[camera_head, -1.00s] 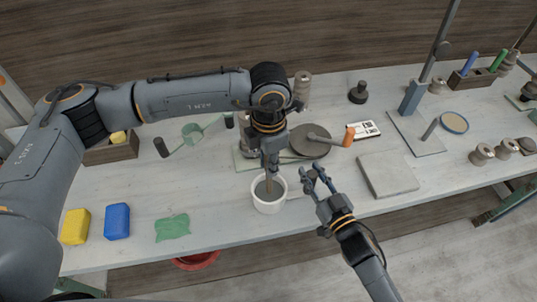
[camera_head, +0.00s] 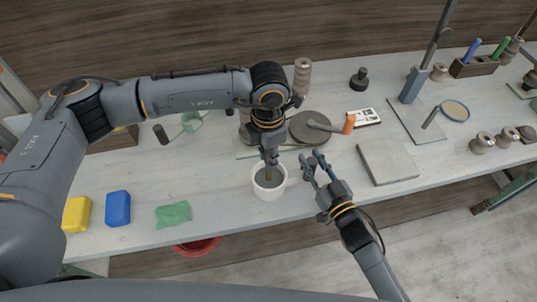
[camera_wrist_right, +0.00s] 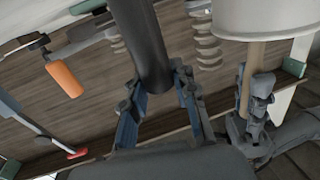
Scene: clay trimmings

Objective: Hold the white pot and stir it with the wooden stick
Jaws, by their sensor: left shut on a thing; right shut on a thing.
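The white pot (camera_head: 257,190) stands on the table and shows grey contents. It also shows at the top right of the right wrist view (camera_wrist_right: 262,22). My left gripper (camera_head: 269,163) is shut on the wooden stick (camera_wrist_right: 253,75), just above the pot. The stick runs down into the pot; its lower end is hidden. My right gripper (camera_head: 312,166) is right of the pot. In the right wrist view its fingers (camera_wrist_right: 160,98) close around a dark cylinder (camera_wrist_right: 148,40). I cannot tell whether that cylinder joins the pot.
A dark round disc (camera_head: 309,129) with an orange-handled tool (camera_head: 348,125) lies behind the pot. A grey slab (camera_head: 387,163) lies at right. A green cloth (camera_head: 173,214), blue block (camera_head: 117,208) and yellow block (camera_head: 76,214) lie at left. The table's front edge is close.

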